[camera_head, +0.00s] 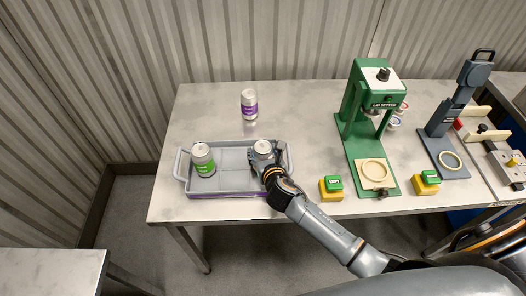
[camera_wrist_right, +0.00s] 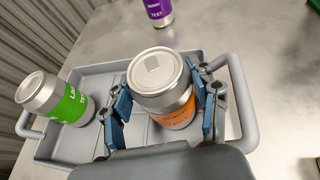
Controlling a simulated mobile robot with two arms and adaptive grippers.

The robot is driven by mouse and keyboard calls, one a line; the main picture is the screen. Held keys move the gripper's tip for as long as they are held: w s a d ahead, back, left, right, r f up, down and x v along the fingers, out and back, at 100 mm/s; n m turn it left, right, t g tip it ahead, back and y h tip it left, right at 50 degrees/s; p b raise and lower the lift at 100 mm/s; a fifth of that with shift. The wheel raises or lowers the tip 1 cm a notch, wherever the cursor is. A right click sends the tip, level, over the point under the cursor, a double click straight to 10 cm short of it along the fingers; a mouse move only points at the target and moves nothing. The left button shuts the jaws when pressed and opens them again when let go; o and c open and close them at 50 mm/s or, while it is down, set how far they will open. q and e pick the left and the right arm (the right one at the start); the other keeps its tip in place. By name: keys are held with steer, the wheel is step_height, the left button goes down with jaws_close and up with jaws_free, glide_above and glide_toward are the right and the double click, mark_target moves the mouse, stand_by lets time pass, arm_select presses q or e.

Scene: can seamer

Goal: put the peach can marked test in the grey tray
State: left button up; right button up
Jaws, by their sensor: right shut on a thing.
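The peach can, silver with an orange label (camera_wrist_right: 174,116), is upright between the fingers of my right gripper (camera_wrist_right: 162,112). The can's lid (camera_head: 263,146) shows in the head view, over the right part of the grey tray (camera_head: 232,180). My right gripper (camera_head: 264,160) is shut on this can. I cannot tell whether the can's base touches the tray floor. The can's label is partly hidden by the fingers, and its wording is not readable. The tray also shows in the right wrist view (camera_wrist_right: 90,72). My left gripper is not in view.
A green-labelled can (camera_head: 203,160) stands in the tray's left part. A purple-labelled can (camera_head: 249,104) marked test stands on the table behind the tray. A green lid setter (camera_head: 360,130), yellow-based buttons (camera_head: 331,189) and a dark grey seamer (camera_head: 447,135) stand to the right.

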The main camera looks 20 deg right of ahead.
steer(key=shift+f, duration=0.1)
steer(key=o, duration=1.5)
steer(key=v, duration=1.2)
steer(key=shift+b, duration=0.4)
steer(key=shift+d, duration=0.1)
